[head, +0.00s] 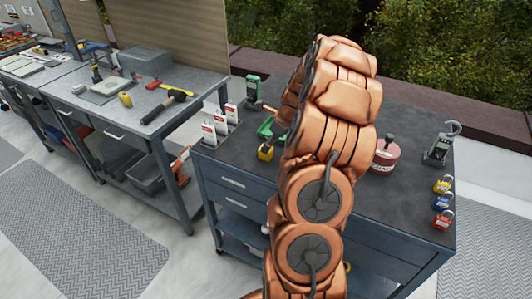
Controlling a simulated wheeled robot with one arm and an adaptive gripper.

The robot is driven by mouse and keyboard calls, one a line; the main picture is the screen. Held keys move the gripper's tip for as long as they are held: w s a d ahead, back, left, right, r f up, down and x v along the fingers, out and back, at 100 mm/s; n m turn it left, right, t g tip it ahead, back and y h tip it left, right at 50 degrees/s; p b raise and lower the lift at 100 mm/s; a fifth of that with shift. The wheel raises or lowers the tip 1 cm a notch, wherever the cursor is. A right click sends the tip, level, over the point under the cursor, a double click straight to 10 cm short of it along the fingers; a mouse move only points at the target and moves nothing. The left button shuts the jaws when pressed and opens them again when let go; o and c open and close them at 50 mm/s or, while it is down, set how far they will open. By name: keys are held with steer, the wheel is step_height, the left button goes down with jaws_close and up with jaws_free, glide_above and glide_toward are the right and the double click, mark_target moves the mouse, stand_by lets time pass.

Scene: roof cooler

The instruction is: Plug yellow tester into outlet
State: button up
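A small yellow block-like object with a dark top (265,153) sits on the dark workbench, just left of my arm; it may be the yellow tester, but it is too small to be sure. Another small yellow object (125,99) lies on the left bench. I cannot make out a clear outlet; a green upright device with a dark face (253,87) stands at the workbench's back left corner. My copper arm rises across the middle of the view and bends over behind itself. My gripper is hidden behind the arm, so its fingers do not show.
The workbench (405,205) also holds white-and-red tags (209,134), a green item (266,127), a red round container (386,155), a grey device (438,148) and coloured padlocks (442,203).

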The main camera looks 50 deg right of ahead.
steer(key=shift+p+x, duration=1.05)
steer(key=shift+x, duration=0.85)
steer(key=shift+w+a+f, duration=0.15)
steer(key=shift+w+f, duration=0.15)
steer(key=shift+f, duration=0.3)
steer(key=c, duration=1.2)
